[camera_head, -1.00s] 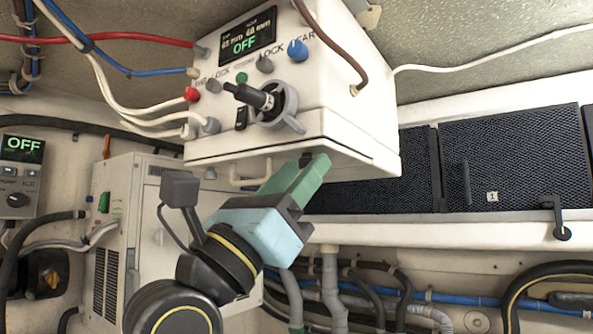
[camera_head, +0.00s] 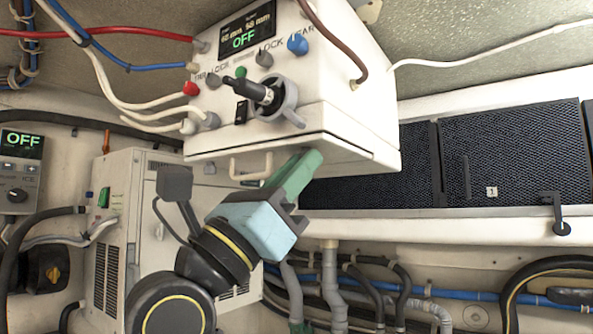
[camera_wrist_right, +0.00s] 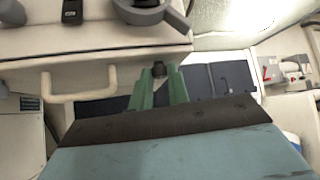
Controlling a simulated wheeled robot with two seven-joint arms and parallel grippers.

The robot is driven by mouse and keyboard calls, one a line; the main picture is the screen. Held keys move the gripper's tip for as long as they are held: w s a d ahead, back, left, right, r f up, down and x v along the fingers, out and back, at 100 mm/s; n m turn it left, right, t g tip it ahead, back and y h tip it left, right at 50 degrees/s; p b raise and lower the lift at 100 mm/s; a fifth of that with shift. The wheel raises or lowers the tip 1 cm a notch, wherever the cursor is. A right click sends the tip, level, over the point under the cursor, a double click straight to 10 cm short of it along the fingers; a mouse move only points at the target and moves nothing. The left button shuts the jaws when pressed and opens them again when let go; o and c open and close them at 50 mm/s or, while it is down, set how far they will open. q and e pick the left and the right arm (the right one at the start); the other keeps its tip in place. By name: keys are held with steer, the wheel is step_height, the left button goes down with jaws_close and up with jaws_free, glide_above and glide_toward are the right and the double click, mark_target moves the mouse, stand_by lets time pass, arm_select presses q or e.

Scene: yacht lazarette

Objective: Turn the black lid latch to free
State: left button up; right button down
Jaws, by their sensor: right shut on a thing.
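The black lid latch (camera_wrist_right: 158,68) shows in the right wrist view as a small dark block at the lower front edge of the white control box (camera_head: 345,118). It sits between the green fingertips of my right gripper (camera_wrist_right: 160,76), which is shut on it. In the head view my right gripper (camera_head: 308,160) reaches up from below to the box's underside, and its fingers hide the latch. Which way the latch is turned is hard to tell. My left gripper is not in view.
A pale bar handle (camera_head: 250,166) hangs under the box, left of my fingers. A black selector with a grey ring (camera_head: 265,97), coloured knobs and cables are on the box front. Dark mesh panels (camera_head: 510,158) lie to the right, with hoses and pipes below.

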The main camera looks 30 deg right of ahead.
steer(key=shift+w+d+m+g+y, duration=0.3)
steer(key=shift+m+g+y, duration=2.55)
steer(key=shift+g+y, duration=1.45)
steer(key=shift+w+d+m+g+y, duration=0.15)
steer(key=shift+w+m+g+y, duration=0.1)
steer(key=shift+m+g+y, duration=3.9)
steer(key=shift+w+d+m+g+y, duration=0.3)
steer(key=shift+m+g+y, duration=1.2)
steer(key=shift+g+y, duration=2.9)
steer(key=shift+g+h, duration=0.95)
steer(key=shift+g, duration=0.3)
steer(key=c, duration=1.3)
jaws_free()
steer(key=shift+c, duration=0.2)
steer(key=b+v, duration=0.1)
steer(key=v, duration=1.2)
